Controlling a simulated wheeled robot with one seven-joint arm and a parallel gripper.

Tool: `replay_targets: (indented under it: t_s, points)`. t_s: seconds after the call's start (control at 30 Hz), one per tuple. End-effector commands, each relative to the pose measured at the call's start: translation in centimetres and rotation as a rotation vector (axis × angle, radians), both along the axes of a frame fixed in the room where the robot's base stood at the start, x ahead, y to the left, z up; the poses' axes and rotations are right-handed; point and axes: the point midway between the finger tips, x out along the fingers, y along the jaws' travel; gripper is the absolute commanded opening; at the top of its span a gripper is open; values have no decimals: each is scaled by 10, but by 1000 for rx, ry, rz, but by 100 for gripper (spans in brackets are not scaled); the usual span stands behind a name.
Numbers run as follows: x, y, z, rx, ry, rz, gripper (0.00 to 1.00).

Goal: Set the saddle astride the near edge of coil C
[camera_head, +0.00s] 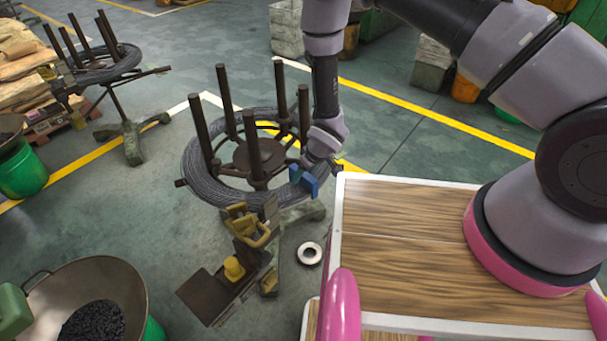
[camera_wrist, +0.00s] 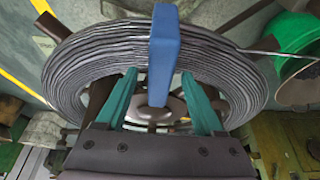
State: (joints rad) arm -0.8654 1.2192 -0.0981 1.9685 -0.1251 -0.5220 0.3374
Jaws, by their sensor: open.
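The blue saddle (camera_head: 304,181) is at the near right edge of the grey wire coil (camera_head: 203,185) on the nearer reel. In the wrist view the saddle (camera_wrist: 164,55) lies across the width of the coil's ring (camera_wrist: 95,60) and looks astride it. Its underside is hidden, so I cannot tell how fully it rests. My gripper (camera_wrist: 160,92) is open, its two teal fingers apart on either side of the saddle's lower end, with gaps visible. In the head view my wrist is right above the saddle. No label marks the coil as C.
Upright dark posts (camera_head: 250,140) stand inside the nearer coil, close to my arm. A stand with yellow parts (camera_head: 235,268) is just in front. A second reel (camera_head: 105,68) is at the back left. A metal bowl (camera_head: 120,285) holds dark pieces. A ring (camera_head: 310,254) lies on the floor.

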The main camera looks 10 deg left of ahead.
Motion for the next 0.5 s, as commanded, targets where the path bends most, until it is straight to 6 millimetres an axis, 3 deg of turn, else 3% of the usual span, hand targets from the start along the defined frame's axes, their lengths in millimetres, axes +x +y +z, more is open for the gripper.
replay_targets:
  t_s: [0.3,0.5]
  points:
    - [-13,-18,59,3,-2,-3,70]
    - [-21,-26,85,3,-2,-1,70]
